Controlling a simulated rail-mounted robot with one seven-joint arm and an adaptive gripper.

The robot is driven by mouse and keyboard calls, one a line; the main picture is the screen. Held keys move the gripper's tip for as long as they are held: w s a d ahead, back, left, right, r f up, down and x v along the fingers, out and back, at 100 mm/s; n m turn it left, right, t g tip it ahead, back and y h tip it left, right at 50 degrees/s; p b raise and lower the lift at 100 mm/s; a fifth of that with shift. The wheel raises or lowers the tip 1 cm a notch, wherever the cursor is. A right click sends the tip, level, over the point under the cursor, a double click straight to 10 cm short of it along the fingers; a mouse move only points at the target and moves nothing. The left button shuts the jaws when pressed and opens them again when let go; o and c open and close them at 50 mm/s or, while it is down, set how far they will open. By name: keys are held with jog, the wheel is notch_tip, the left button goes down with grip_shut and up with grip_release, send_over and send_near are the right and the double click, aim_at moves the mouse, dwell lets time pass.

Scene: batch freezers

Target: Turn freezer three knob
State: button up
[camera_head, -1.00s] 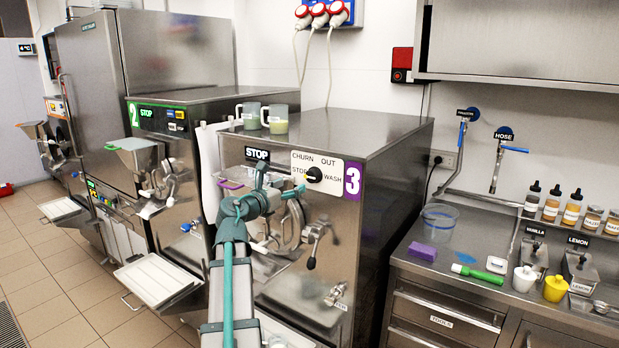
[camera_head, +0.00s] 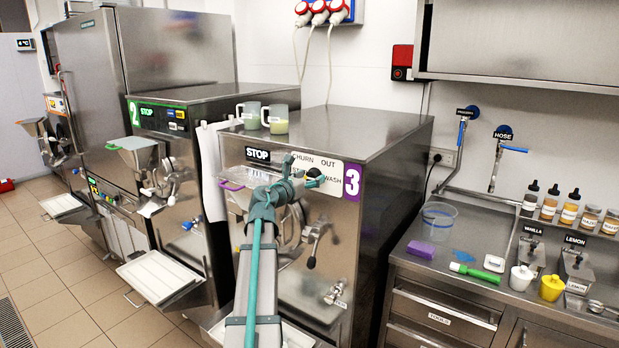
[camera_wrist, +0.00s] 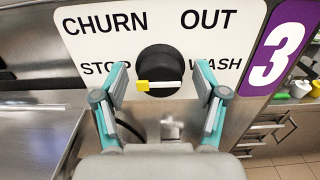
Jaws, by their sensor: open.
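Freezer three (camera_head: 375,165) is the steel machine with the purple "3" label. Its round black knob (camera_wrist: 160,62) sits on the white panel (camera_wrist: 90,42) marked CHURN, OUT, STOP and WASH. The knob's white bar has a yellow end that points left, towards STOP. My gripper (camera_wrist: 161,88) is open, with one teal finger on each side of the knob. The fingers look apart from the knob; how far they are in depth I cannot tell. In the head view, my gripper (camera_head: 306,178) is in front of the panel and hides the knob.
Two cups (camera_head: 262,118) stand on top of freezer three. A black-handled lever (camera_head: 312,255) and a tap (camera_head: 334,292) stick out of its front below my gripper. A steel counter (camera_head: 415,262) with bottles and tubs is at the right. Freezer two (camera_head: 185,205) is at the left.

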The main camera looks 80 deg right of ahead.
jog(key=c, duration=1.1)
jog(key=shift+f+m+b, duration=0.1)
jog(key=shift+m+b, duration=0.2)
jog(key=shift+b, duration=0.15)
jog(key=shift+f+m+b, duration=0.1)
jog(key=shift+m+b, duration=0.75)
jog(key=shift+m, duration=0.15)
jog(key=m+b, duration=0.3)
jog(key=shift+s+m, duration=0.1)
jog(key=shift+m, duration=0.2)
jog(key=m+b, duration=0.3)
jog(key=m, duration=0.1)
jog(key=shift+a+b, duration=0.1)
jog(key=shift+b, duration=0.3)
jog(key=shift+m+b, duration=0.6)
jog(key=shift+m, duration=0.1)
